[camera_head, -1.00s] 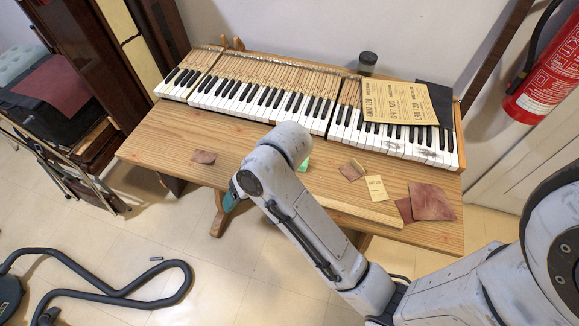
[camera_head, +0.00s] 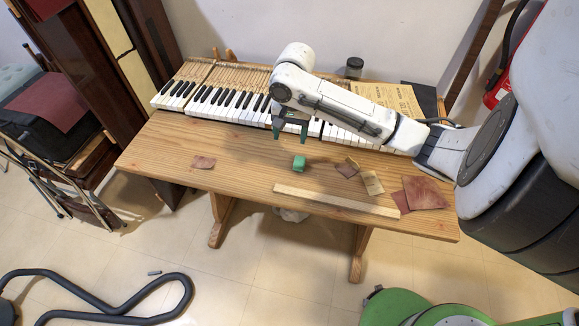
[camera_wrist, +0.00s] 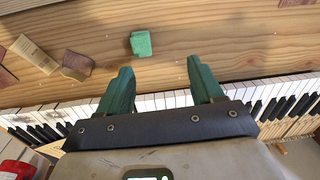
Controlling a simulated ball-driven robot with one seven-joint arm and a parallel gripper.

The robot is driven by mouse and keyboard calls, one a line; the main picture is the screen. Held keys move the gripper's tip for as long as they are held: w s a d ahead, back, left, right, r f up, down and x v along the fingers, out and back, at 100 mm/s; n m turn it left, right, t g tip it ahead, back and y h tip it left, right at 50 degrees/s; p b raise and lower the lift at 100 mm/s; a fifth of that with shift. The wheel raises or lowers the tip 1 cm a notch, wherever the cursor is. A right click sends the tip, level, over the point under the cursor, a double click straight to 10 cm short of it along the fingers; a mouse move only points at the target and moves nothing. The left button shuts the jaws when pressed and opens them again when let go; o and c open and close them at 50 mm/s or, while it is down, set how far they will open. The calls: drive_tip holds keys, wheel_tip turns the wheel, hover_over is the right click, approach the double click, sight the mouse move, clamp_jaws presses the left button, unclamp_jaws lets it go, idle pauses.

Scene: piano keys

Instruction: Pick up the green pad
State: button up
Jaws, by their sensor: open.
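The green pad (camera_head: 299,163) is a small green block lying on the wooden table (camera_head: 240,165), near the middle and in front of the piano keys. It also shows in the wrist view (camera_wrist: 141,43), at the top, beyond my fingertips. My gripper (camera_head: 290,137) is above the table's back part by the keys, just behind and a little left of the pad. Its two green fingers point down and are spread, with nothing between them. In the wrist view the open fingers (camera_wrist: 160,75) are apart from the pad. The whole pad is visible.
Piano keys (camera_head: 232,105) run along the table's back, partly hidden by my arm. A wooden strip (camera_head: 335,201) lies in front of the pad. Sandpaper pieces (camera_head: 372,183) and reddish pieces (camera_head: 425,193) lie to the right, another (camera_head: 203,162) to the left. Table around the pad is clear.

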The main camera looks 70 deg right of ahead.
sight(299, 161)
drive_tip(key=shift+m+g, duration=0.3)
drive_tip(key=s+f, duration=0.1)
drive_tip(key=f, duration=0.6)
drive_tip(key=s+d+f, duration=0.1)
drive_tip(key=f, duration=0.3)
drive_tip(key=shift+s+f+p, duration=0.35)
drive_tip(key=shift+a, duration=0.1)
clamp_jaws()
drive_tip(key=shift+r, duration=0.1)
drive_tip(key=shift+r, duration=0.5)
drive_tip(key=s+a+r+b, duration=0.2)
drive_tip(key=s+a+r, duration=0.5)
drive_tip(key=s+r, duration=0.5)
